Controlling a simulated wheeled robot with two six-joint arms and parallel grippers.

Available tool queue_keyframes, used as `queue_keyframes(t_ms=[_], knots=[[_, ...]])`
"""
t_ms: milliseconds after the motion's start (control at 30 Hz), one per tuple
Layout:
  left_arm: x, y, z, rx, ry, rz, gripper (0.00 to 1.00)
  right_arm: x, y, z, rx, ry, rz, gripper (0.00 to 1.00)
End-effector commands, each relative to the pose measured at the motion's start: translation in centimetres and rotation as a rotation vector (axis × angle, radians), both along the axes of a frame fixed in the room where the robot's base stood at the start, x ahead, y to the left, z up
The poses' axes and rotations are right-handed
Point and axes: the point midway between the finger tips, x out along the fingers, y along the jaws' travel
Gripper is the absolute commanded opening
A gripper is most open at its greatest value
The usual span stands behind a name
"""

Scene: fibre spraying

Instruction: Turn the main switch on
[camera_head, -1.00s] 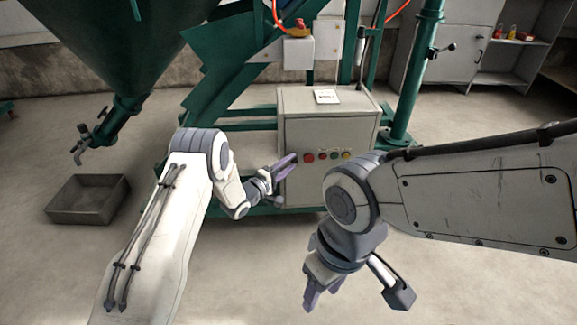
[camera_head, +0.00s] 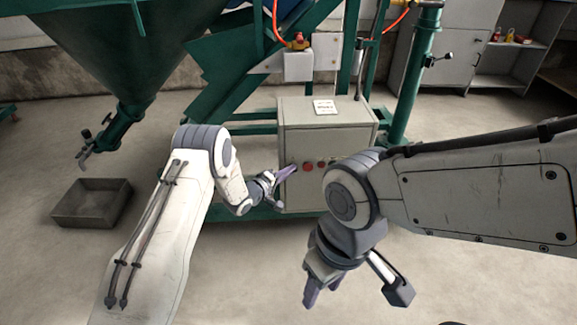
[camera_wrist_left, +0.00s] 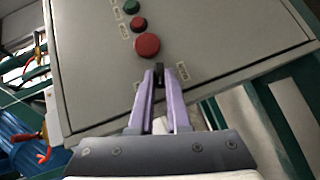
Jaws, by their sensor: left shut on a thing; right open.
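The grey control box (camera_head: 330,138) stands in the middle of the head view. My left gripper (camera_head: 293,169) is at the left edge of its front panel, next to a red button (camera_head: 308,167). In the left wrist view, the purple fingers of my left gripper (camera_wrist_left: 160,76) are shut on a small dark switch knob (camera_wrist_left: 159,70), mostly hidden between the fingertips. Small labels lie on either side of it. The large red button (camera_wrist_left: 147,46) is just beyond the fingertips. My right gripper (camera_head: 318,290) is open, low in front of the box and apart from it.
A smaller red button (camera_wrist_left: 139,24) and a green button (camera_wrist_left: 132,7) line up beyond the large one. My right arm hides the right part of the panel. A grey tray (camera_head: 92,203) lies on the floor at left under the green hopper (camera_head: 130,50).

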Motion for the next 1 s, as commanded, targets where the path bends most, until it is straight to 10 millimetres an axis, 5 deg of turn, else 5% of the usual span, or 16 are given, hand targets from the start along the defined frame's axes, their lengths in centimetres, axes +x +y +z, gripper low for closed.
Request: queue_keyframes(t_ms=[33, 400, 1000], knots=[[-0.1, -0.1, 0.9, 0.045, 0.006, -0.001, 0.0, 0.0, 0.0, 1.6, 0.0, 0.0, 0.0, 0.5], [-0.1, -0.5, 1.1, 0.396, 0.039, -0.004, 0.0, 0.0, 0.0, 5.6, 0.0, 0.0, 0.0, 0.5], [-0.1, -1.2, 1.3, 0.908, 0.091, -0.004, 0.0, 0.0, 0.0, 8.4, 0.0, 0.0, 0.0, 0.5]])
